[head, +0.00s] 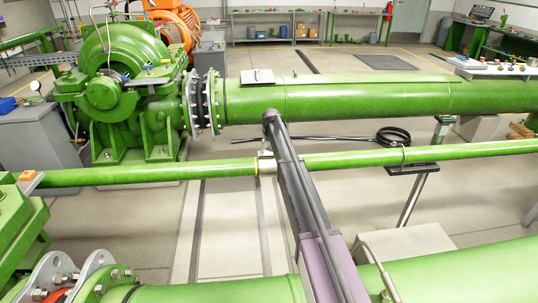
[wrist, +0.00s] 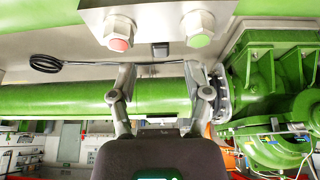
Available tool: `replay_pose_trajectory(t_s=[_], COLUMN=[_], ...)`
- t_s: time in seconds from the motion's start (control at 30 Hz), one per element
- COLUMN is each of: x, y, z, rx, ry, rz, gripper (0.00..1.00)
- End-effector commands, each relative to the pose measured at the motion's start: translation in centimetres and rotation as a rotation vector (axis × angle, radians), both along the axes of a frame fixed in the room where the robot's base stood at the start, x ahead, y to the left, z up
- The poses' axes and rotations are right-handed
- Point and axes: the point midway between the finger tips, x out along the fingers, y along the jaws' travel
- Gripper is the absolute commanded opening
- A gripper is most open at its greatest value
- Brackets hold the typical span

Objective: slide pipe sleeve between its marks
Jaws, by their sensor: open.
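The pipe sleeve (head: 267,165) is a short pale metallic collar around the thin green pipe (head: 340,158), near the middle of the head view. A yellowish edge shows on its left side. A long dark and purple link of my arm passes just right of it and covers the pipe there. My gripper (wrist: 160,70) shows in the wrist view with two grey fingers spread apart and nothing held between them. Behind the fingers runs a green pipe (wrist: 70,99). I cannot make out the sleeve in the wrist view, nor clear marks on the pipe in either view.
A thick green pipe (head: 350,100) runs behind, joined to a green pump (head: 110,95) by a flange. A stand (head: 413,190) holds the thin pipe at the right. Another thick pipe (head: 460,275) crosses the front. Two hex fittings, one red-centred (wrist: 119,38), sit close in the wrist view.

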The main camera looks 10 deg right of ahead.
Motion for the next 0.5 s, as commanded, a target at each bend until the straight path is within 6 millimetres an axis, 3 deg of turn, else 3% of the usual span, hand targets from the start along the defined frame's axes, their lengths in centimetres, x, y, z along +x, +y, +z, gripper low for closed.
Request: replay_pose_trajectory(t_s=[0.5], x=[1.6], y=[0.0], z=[-4.1], rx=[0.000], ry=[0.000], rz=[0.000], gripper=[0.63])
